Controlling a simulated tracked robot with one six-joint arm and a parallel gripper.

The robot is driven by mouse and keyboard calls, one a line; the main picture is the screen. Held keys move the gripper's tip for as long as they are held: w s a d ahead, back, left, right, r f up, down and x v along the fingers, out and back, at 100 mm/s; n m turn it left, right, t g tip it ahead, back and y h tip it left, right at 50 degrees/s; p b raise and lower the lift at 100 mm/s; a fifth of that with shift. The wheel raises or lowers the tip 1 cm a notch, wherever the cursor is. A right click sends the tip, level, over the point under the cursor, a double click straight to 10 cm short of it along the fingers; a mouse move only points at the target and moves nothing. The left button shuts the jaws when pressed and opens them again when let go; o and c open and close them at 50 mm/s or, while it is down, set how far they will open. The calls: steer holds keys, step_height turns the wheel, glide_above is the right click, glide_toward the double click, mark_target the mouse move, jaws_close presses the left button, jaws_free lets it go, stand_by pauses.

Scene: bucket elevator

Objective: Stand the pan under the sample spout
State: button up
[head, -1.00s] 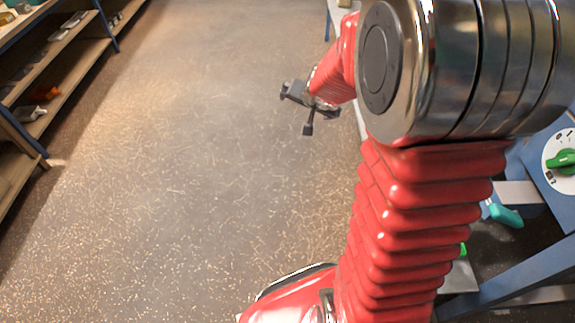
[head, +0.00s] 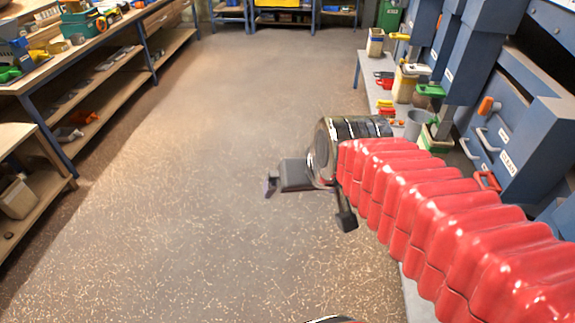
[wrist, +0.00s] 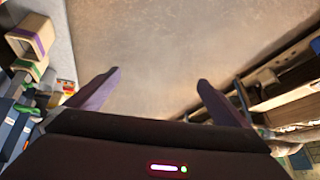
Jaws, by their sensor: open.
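My gripper (head: 307,205) is in the middle of the head view, above the open floor and left of the bench. In the wrist view my gripper (wrist: 158,80) has its two dark fingers wide apart with nothing between them. I cannot pick out the pan for certain; a grey round vessel (head: 414,126) stands on the bench, right of and beyond my gripper. A blue chute (head: 464,62) comes down behind the bench things. Which outlet is the sample spout is unclear, and my red arm hides part of the bench.
The grey bench (head: 370,80) on the right holds cream boxes (head: 404,86), red items and a green-topped container (head: 436,141). Blue machine housings (head: 515,130) with handles stand behind it. Wooden shelves (head: 105,85) line the left. The floor (head: 230,120) between is clear.

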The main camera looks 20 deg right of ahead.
steer(key=s+a+n, duration=0.1)
steer(key=s, duration=0.6)
steer(key=shift+s+r+n+g, duration=0.2)
steer(key=shift+r+n+g, duration=0.1)
steer(key=shift+g, duration=0.1)
